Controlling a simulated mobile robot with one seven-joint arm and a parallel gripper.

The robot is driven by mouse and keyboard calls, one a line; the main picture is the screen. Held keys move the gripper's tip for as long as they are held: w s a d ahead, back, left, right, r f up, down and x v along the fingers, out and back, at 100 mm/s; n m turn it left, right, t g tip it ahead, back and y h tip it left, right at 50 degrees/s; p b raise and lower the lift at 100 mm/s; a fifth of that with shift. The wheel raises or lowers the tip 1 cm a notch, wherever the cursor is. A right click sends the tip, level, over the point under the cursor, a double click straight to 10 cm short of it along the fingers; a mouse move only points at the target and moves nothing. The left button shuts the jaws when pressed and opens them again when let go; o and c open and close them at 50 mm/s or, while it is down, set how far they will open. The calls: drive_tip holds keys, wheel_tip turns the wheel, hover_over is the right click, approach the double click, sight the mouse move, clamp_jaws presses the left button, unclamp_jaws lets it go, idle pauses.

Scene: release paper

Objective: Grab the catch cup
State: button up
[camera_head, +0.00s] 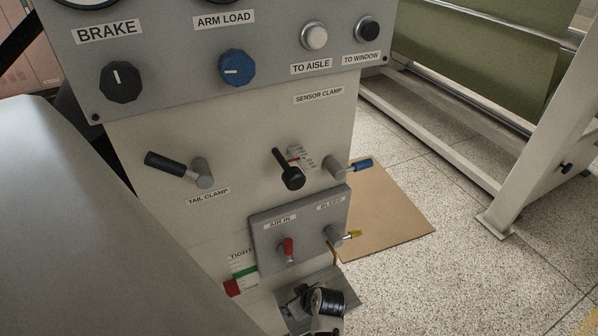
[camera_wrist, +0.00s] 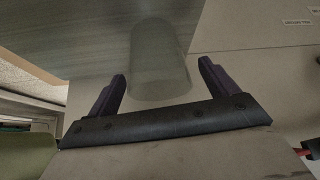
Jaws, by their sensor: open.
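My gripper (camera_wrist: 162,69) shows in the wrist view with its two dark purple fingers wide apart. A translucent grey-green cylinder with a rounded end, apparently the catch cup (camera_wrist: 160,84), shows between the fingers. Neither finger visibly touches it, and I cannot tell how far it lies beyond the fingertips. In the head view I cannot clearly make out the cup or the gripper's fingers. A black ribbed round part with a pale piece (camera_head: 326,301) is at the bottom, over a grey shelf (camera_head: 345,280) under the bleed valve (camera_head: 336,235); I cannot tell what it is.
The machine's pale front carries the air-in valve (camera_head: 287,249), tail clamp lever (camera_head: 180,169), black sensor clamp lever (camera_head: 289,171) and a blue-tipped lever (camera_head: 348,166), all sticking out. A brown board (camera_head: 385,215) lies on the speckled floor. A white frame (camera_head: 545,140) stands at right.

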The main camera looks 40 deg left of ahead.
drive_tip(key=c, duration=1.1)
drive_tip(key=shift+o, duration=0.2)
drive_tip(key=shift+r, duration=0.1)
